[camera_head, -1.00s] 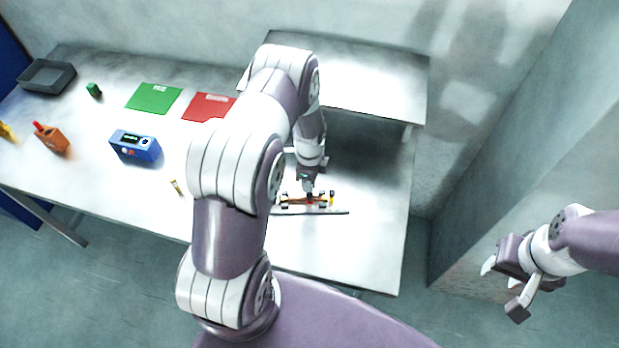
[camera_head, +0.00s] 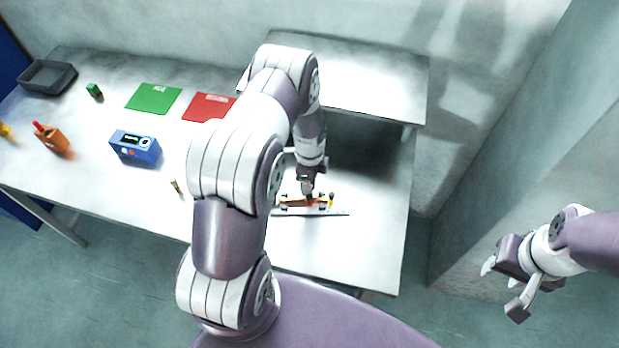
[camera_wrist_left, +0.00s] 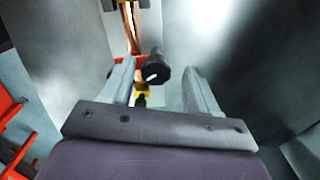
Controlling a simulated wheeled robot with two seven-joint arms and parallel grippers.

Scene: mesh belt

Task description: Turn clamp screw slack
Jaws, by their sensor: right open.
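A black clamp knob (camera_wrist_left: 156,68) with a white mark line sits between the two fingers of my left gripper (camera_wrist_left: 158,72) in the left wrist view. The fingers are apart, with a visible gap on each side of the knob. A yellow part (camera_wrist_left: 142,93) shows below the knob. In the head view my left gripper (camera_head: 308,196) points down over the small clamp fixture (camera_head: 290,204) on the table, and hides part of it. My right gripper (camera_head: 503,287) is open and empty, off to the right, away from the table.
On the table (camera_head: 100,185) stand a blue device (camera_head: 135,147), an orange holder (camera_head: 52,139), a green block (camera_head: 94,90) and a grey tray (camera_head: 47,77). Green (camera_head: 153,97) and red (camera_head: 208,107) mats lie behind. A raised shelf (camera_head: 350,75) stands behind the fixture.

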